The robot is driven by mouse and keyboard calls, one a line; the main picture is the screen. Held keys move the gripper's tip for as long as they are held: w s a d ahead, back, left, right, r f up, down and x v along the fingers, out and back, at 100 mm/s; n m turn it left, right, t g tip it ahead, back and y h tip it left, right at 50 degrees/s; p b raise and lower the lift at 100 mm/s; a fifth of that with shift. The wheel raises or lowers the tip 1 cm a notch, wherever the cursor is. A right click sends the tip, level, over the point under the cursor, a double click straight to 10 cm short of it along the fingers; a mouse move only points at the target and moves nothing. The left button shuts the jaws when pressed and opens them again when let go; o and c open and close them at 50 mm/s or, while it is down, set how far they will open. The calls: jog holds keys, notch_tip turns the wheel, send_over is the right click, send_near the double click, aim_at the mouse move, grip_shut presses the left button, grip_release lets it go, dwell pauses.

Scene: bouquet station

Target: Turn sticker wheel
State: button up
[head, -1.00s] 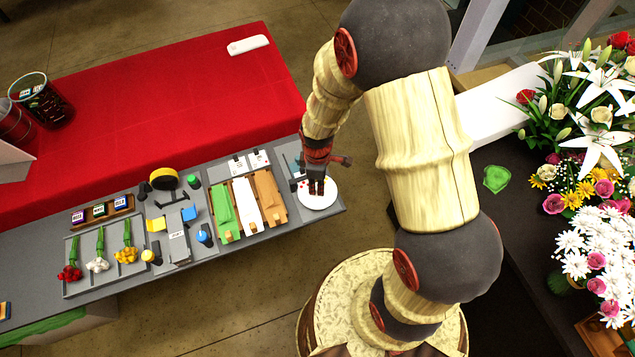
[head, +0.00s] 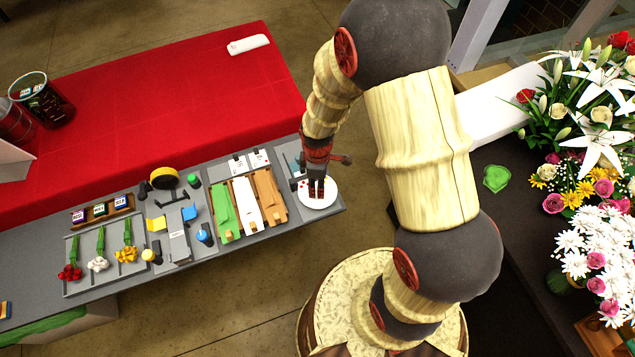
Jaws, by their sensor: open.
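The sticker wheel (head: 328,201) is a round white disc with small red marks, at the right end of the grey bench in the head view. My gripper (head: 316,195) points down over the disc, its fingertips over the disc's middle. The fingers are dark and slightly apart, with nothing seen between them. They hide part of the disc, and I cannot tell whether they touch it.
Left of the wheel are green, white and brown rolls (head: 247,203) on stands. Several tools and flower bunches (head: 126,254) lie further left. A red-covered table (head: 170,110) stands behind. Flowers (head: 595,150) fill the right side.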

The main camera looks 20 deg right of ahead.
notch_tip(320, 180, up, 12)
jog(key=shift+s, duration=0.15)
dwell(0.5)
jog(key=shift+a, duration=0.1)
dwell(0.3)
